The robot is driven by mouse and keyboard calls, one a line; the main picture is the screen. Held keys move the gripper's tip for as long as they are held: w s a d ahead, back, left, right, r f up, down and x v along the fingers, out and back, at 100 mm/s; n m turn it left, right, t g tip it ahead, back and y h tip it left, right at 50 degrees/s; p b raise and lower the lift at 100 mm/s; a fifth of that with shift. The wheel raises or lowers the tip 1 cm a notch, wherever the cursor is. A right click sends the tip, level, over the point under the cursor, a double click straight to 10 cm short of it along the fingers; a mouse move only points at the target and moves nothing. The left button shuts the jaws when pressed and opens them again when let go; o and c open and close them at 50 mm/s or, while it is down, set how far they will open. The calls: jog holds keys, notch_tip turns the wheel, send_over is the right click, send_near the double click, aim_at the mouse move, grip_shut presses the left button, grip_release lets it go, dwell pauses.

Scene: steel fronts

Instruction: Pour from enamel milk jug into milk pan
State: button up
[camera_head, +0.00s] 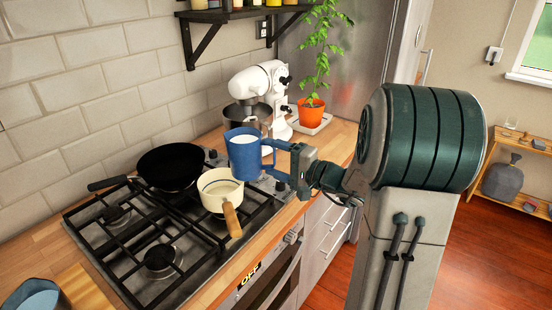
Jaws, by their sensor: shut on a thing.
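The enamel milk jug (243,157) is blue, with white milk visible at its open top. It is off the stove, held above and just behind the right side of the milk pan, and looks near upright or slightly tilted. My gripper (273,158) is shut on the jug's handle at its right side. The milk pan (218,201) is cream with a dark rim line and a wooden handle (231,220) pointing toward the front. It stands on the gas hob; its inside looks pale, and I cannot tell whether it holds any liquid.
A black frying pan (171,166) stands on the hob (128,238) left of the milk pan. A white stand mixer (257,84) and an orange plant pot (311,111) are behind the jug. Another blue vessel (36,297) is at the front left. A shelf (240,14) hangs above.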

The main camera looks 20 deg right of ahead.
jog(key=shift+s+d+r+g+h+p, duration=0.15)
jog(key=shift+r+p, duration=0.1)
jog(key=shift+p, duration=0.55)
jog(key=shift+s+a+r+g+h+p, duration=0.15)
jog(key=shift+r+p, duration=0.1)
jog(key=shift+p, duration=0.55)
jog(key=shift+w+d+p, duration=0.1)
jog(key=shift+d+p, duration=0.05)
jog(key=shift+p, duration=0.2)
jog(key=shift+d+f+n+g+h+p, duration=0.15)
jog(key=shift+f+n+g+h+p, duration=0.25)
jog(key=shift+p, duration=0.4)
jog(key=shift+r, duration=0.15)
